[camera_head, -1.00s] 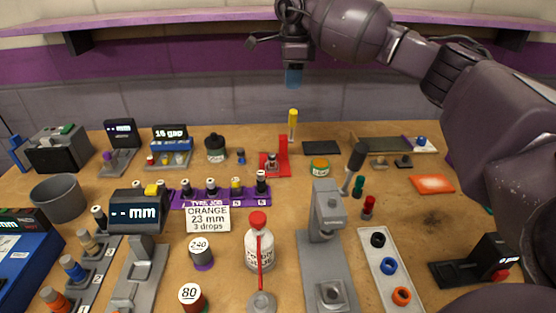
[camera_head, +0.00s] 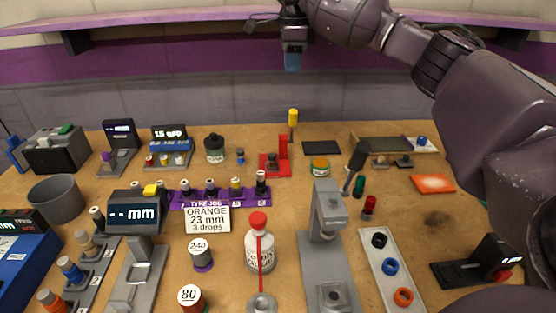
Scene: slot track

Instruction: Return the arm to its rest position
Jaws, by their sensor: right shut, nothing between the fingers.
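My right arm comes in from the right edge and reaches across the upper part of the head view. Its gripper (camera_head: 292,62) hangs high above the back of the bench, pointing down, in front of the purple and grey wall. Its bluish fingertips are together with nothing between them. It is clear of everything on the bench (camera_head: 440,218). The yellow-handled screwdriver (camera_head: 293,120) stands upright on the bench below it, apart from it. My left gripper is not in view.
A red stand (camera_head: 276,160), a press (camera_head: 327,235), a glue bottle (camera_head: 259,246), a card (camera_head: 208,219) reading ORANGE 23 mm 3 drops, and a tray with rings (camera_head: 390,268) crowd the bench. A purple shelf (camera_head: 150,20) runs along the wall. Bare wood shows at right.

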